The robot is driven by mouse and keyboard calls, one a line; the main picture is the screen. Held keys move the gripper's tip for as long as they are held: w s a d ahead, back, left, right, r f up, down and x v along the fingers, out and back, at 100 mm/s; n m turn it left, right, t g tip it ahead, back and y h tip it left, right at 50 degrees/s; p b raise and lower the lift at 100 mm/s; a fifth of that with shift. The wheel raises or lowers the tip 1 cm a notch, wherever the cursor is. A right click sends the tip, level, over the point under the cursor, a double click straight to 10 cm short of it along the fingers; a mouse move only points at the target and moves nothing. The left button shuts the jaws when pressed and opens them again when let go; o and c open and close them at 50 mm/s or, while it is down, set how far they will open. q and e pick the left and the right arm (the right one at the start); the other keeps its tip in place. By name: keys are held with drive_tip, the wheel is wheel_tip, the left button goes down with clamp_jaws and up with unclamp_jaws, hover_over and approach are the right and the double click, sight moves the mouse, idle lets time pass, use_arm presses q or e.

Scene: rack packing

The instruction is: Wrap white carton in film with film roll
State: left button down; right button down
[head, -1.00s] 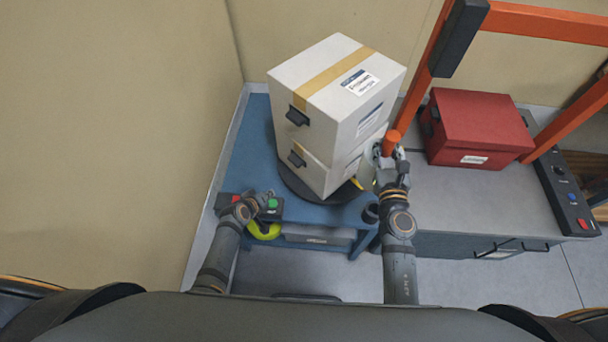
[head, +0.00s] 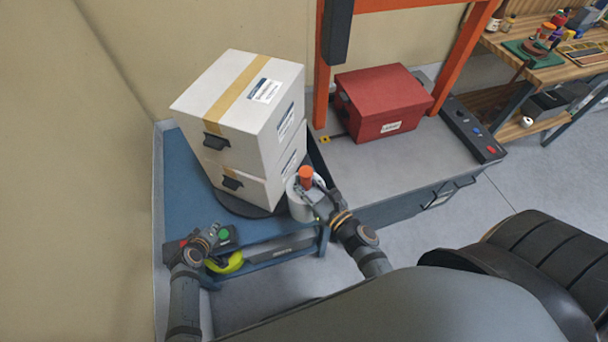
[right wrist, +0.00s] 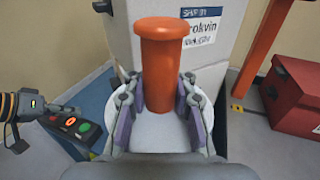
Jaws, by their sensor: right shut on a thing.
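Two white cartons (head: 243,105), each with a tan tape strip or dark handle, stand stacked on a dark round turntable (head: 238,207). My right gripper (head: 308,192) is shut on the film roll (head: 298,206), a white roll with an orange handle, held upright close to the cartons' right side. The right wrist view shows the orange handle (right wrist: 160,65) between the fingers (right wrist: 160,100). I cannot tell whether film joins roll and carton. My left gripper (head: 212,236) is at a button box with a green button (head: 224,234); whether its fingers are open is unclear.
The turntable is on a blue table (head: 185,165) beside a beige wall. A red box (head: 380,100) sits on a grey bench (head: 350,165) under an orange frame (head: 465,60). A yellow-green ring (head: 228,264) is below the button box. A wooden workbench stands far right.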

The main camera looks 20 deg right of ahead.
drive_tip(key=f, duration=0.1)
drive_tip(key=w+f, duration=0.1)
drive_tip(key=shift+a+f, duration=0.1)
drive_tip(key=shift+f, duration=0.2)
drive_tip(key=shift+a+x, duration=0.15)
drive_tip(key=shift+x, duration=2)
drive_tip(key=shift+a+x, duration=0.2)
drive_tip(key=shift+x, duration=1.9)
drive_tip(key=shift+r, duration=0.15)
use_arm(q)
drive_tip(key=shift+f, duration=0.1)
drive_tip(key=shift+f+b, duration=0.2)
drive_tip(key=shift+b, duration=0.15)
use_arm(e)
drive_tip(key=v, duration=0.4)
drive_tip(key=shift+d, duration=0.4)
